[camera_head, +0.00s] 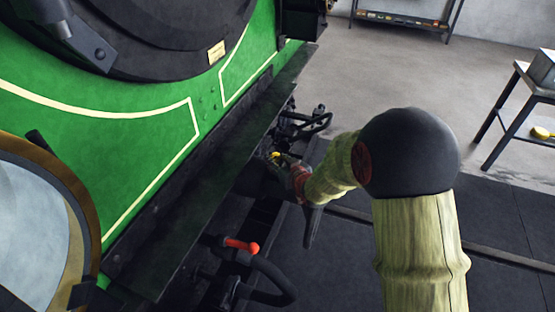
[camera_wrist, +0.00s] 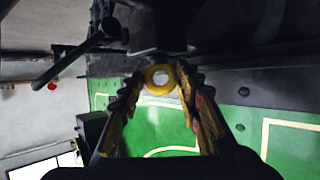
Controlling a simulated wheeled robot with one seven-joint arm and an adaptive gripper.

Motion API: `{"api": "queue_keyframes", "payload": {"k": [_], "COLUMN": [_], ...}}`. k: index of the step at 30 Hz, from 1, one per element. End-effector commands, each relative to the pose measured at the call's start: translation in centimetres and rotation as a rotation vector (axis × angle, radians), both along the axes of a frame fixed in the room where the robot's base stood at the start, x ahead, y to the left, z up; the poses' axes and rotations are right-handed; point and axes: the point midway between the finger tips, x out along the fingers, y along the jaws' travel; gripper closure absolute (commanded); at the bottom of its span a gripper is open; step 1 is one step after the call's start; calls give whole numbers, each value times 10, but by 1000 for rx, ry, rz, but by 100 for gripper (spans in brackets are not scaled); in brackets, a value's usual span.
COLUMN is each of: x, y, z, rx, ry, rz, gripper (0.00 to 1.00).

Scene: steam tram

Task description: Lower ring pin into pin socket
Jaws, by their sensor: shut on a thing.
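The ring pin shows in the wrist view as a yellow ring (camera_wrist: 160,69) between my fingertips. Its shank is not visible. My gripper (camera_wrist: 161,88) is shut on this ring, with one finger on each side. In the head view my gripper (camera_head: 280,163) is small and partly hidden by my arm, low beside the tram's front beam, with a bit of yellow ring pin (camera_head: 274,155) at its tip. Dark coupling metal lies just past the ring in the wrist view. I cannot make out the pin socket's hole or whether the pin touches it.
The green tram front (camera_head: 110,135) and its dark beam (camera_head: 215,150) stand close left of my arm. A red-tipped lever (camera_head: 242,245) and black hoses (camera_head: 268,285) are nearby. A dark bar (camera_wrist: 75,58) shows in the wrist view. A table (camera_head: 530,85) stands right, beyond open floor.

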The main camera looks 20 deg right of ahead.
Motion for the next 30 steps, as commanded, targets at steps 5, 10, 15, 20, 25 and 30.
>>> {"api": "queue_keyframes", "payload": {"k": [5,10,15,20,25,30], "x": [0,0,0,0,0,-1], "y": [0,0,0,0,0,0], "z": [-1,-1,-1,-1,-2,-1], "rx": [0,0,0,0,0,0], "ry": [-1,-1,-1,-1,0,0], "rz": [0,0,0,0,0,0], "gripper": [94,65,55,46,45,45]}}
